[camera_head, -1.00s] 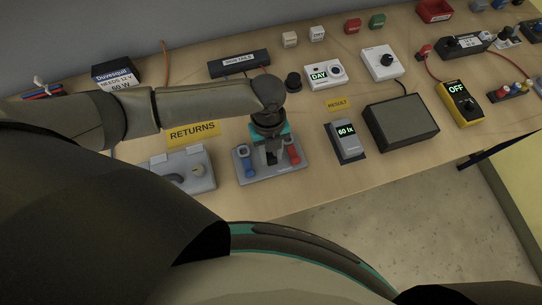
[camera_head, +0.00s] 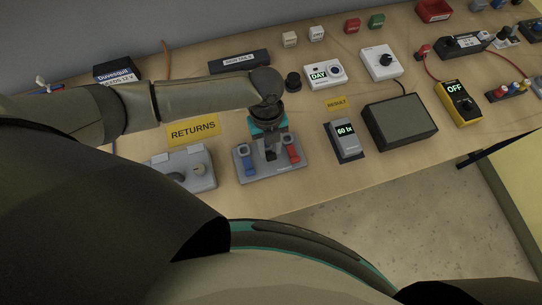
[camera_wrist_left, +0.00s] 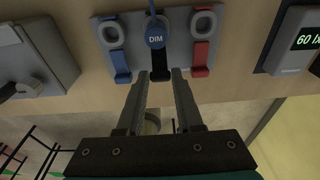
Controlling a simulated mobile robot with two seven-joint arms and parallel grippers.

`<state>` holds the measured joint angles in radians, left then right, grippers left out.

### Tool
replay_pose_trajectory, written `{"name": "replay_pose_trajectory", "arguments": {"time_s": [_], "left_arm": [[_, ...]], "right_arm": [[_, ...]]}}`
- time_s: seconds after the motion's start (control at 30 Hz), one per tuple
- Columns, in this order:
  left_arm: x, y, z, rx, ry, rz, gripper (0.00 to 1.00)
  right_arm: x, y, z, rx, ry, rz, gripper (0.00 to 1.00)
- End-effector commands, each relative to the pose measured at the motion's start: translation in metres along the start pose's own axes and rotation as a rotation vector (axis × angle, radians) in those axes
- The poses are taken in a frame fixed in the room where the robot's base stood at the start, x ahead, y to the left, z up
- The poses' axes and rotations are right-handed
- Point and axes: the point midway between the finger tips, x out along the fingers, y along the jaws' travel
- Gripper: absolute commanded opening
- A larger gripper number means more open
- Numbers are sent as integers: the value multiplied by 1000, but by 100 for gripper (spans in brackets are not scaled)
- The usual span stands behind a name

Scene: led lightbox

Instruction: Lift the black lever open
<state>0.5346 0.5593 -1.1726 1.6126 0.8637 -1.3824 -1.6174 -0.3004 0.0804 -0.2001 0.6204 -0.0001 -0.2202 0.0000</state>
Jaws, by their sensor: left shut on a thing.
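The black lever (camera_wrist_left: 160,73) sits in the middle of a grey lever block, between a blue lever (camera_wrist_left: 117,62) and a red lever (camera_wrist_left: 201,55). A blue round tag reading DIM (camera_wrist_left: 155,33) lies over the block above the black lever. In the head view the block (camera_head: 262,174) shows its blue lever (camera_head: 245,157) and red lever (camera_head: 292,152), but my gripper mostly hides the black one.
A meter reading 60 lx (camera_head: 345,140) and a dark box (camera_head: 400,122) stand on the right. The table's front edge is just below the block.

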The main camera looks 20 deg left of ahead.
Motion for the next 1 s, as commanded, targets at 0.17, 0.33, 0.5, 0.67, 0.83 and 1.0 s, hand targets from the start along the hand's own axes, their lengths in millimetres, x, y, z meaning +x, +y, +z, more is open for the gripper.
{"name": "replay_pose_trajectory", "arguments": {"time_s": [0.17,0.33,0.5,0.67,0.83,1.0], "left_arm": [[-8,-2,10,-3,-13,-5,0],[-7,-1,9,-3,-12,-5,0],[-9,-1,11,-3,-13,-5,0],[-12,-1,17,-4,-14,-5,0],[-13,-1,19,-4,-13,-5,0],[-13,-1,19,-4,-14,-5,0]], "right_arm": [[-4,0,-1,0,0,0,0],[-3,0,-1,0,1,0,0],[-4,0,-1,0,1,0,0],[-6,0,-1,0,1,0,0],[-6,0,-1,0,1,0,0],[-6,0,-1,0,1,0,0]]}}
